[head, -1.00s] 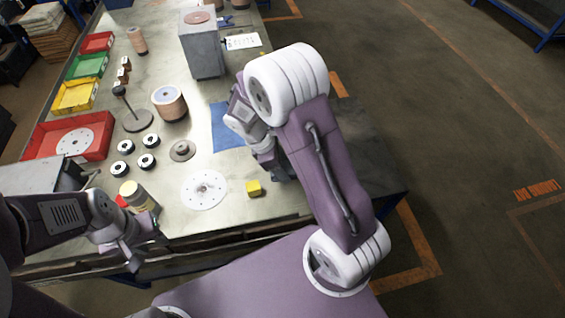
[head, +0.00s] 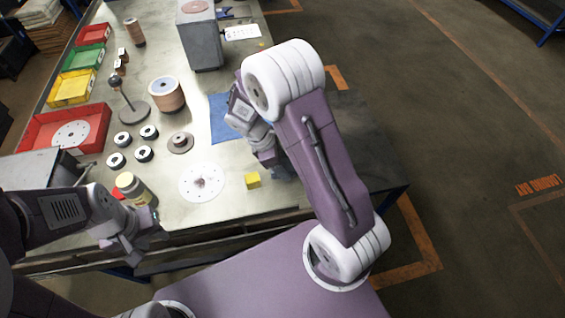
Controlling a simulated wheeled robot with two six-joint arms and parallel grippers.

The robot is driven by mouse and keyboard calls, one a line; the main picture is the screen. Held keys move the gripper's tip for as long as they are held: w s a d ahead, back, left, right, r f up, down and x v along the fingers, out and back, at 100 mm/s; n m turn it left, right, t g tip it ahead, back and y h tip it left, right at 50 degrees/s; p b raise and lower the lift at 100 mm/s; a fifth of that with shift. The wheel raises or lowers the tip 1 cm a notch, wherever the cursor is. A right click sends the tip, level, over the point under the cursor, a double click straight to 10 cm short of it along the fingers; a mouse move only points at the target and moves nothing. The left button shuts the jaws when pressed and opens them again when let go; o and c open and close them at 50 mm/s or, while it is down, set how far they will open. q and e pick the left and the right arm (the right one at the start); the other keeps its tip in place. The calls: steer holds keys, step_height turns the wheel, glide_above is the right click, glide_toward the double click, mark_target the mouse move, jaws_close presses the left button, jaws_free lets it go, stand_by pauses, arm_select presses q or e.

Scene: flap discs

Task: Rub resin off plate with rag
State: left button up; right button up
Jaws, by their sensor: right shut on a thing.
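The plate (head: 202,182) is a pale round disc with small holes, lying flat near the table's front edge. A small brownish resin patch (head: 200,182) sits at its middle. My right gripper (head: 278,168) is right of the plate, low over the table and mostly hidden behind its own arm. It is shut on a grey-blue thing, perhaps the rag (head: 285,174), of which little shows. A flat blue cloth or sheet (head: 222,120) lies behind the plate. My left gripper (head: 138,243) hangs empty by the table's front edge; its finger opening is unclear.
Coloured bins (head: 95,118) line the left edge.

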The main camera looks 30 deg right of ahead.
steer(key=shift+f, duration=0.55)
steer(key=o, duration=0.9)
steer(key=shift+c, duration=0.2)
steer(key=shift+r+p, duration=0.3)
steer(key=shift+r, duration=0.05)
